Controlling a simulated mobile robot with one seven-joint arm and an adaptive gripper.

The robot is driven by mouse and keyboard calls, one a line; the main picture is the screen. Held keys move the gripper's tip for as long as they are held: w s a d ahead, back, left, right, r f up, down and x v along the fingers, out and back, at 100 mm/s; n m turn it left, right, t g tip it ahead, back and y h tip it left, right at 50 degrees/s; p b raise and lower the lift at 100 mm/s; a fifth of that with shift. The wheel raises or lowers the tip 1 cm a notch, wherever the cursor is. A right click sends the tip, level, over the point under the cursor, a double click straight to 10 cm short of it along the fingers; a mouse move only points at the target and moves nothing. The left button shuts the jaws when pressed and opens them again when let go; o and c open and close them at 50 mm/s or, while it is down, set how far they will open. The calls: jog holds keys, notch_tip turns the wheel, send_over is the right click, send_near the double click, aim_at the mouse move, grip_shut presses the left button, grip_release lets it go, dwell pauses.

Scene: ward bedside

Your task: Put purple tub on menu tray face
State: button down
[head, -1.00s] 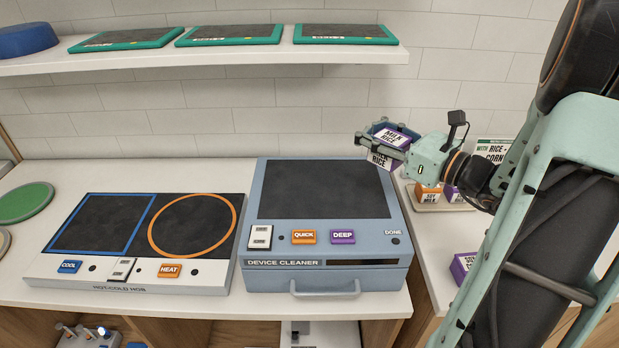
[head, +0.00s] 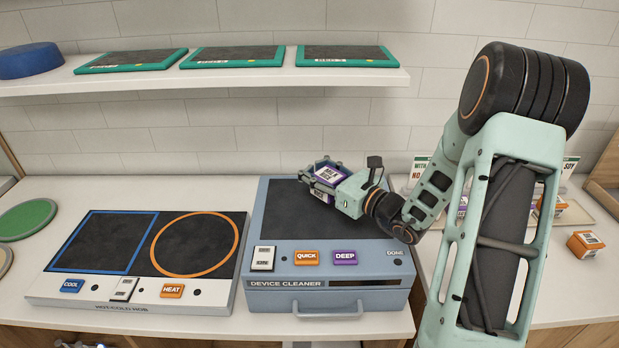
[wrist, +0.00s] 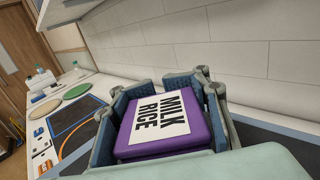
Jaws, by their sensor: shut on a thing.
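The purple tub (head: 328,175) has a white label reading MILK RICE, which also shows in the wrist view (wrist: 160,122). My gripper (head: 318,182) is shut on it, with a finger on each side, and holds it over the back part of the device cleaner's dark top. A pale tray (head: 572,213) at the right carries small boxes, with printed cards behind it, partly hidden by my arm. Teal-rimmed dark panels (head: 232,57) lie on the shelf; their small labels are unreadable. I cannot tell which of these is the menu tray.
The blue device cleaner (head: 262,225) has QUICK and DEEP buttons. The hot-cold hob (head: 60,285) stands left of it, with a green disc (head: 28,220) farther left. The white shelf (head: 200,82) hangs above. An orange box (head: 585,244) sits on the right counter.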

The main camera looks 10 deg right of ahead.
jog(key=f, duration=0.3)
jog(key=shift+w+a+f, duration=0.1)
jog(key=shift+w+a, duration=0.15)
jog(key=shift+f, duration=0.3)
jog(key=shift+f, duration=0.1)
jog(key=shift+f, duration=0.15)
jog(key=c, duration=1.1)
grip_release()
